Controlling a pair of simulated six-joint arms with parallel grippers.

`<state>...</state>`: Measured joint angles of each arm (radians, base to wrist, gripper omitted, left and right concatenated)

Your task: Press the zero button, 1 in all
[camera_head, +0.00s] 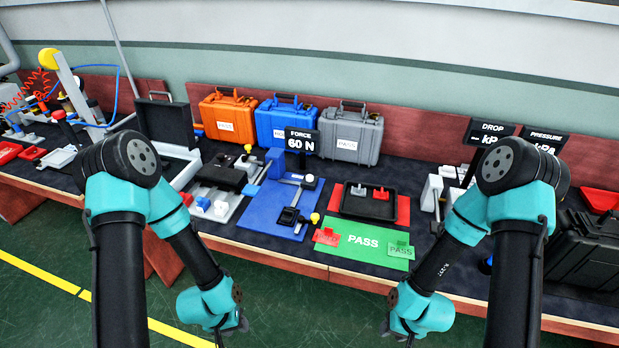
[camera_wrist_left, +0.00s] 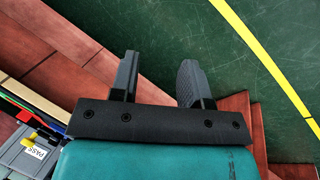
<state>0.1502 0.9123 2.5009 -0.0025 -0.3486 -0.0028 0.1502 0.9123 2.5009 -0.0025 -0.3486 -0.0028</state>
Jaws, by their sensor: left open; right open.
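No button is readable as "zero" at this size. A grey-white fixture (camera_head: 212,207) left of the blue mat carries a small blue button-like part (camera_head: 203,203) and a red one (camera_head: 187,199). A "FORCE 60 N" display (camera_head: 301,142) stands behind the blue mat. "DROP" (camera_head: 492,132) and "PRESSURE" (camera_head: 545,137) displays stand at the right, partly hidden by my right arm. My left gripper (camera_head: 230,326) hangs in front of the bench, apart from everything; its fingers are open and empty in the left wrist view (camera_wrist_left: 158,68). My right gripper (camera_head: 398,334), mostly hidden, is also in front of the bench.
Orange (camera_head: 229,117), blue (camera_head: 286,124) and grey (camera_head: 351,134) cases line the bench back. A blue mat (camera_head: 262,217), a green "PASS" mat (camera_head: 362,240) and a black tray (camera_head: 369,202) occupy the middle. A black case (camera_head: 585,250) is at right. Open floor lies in front.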

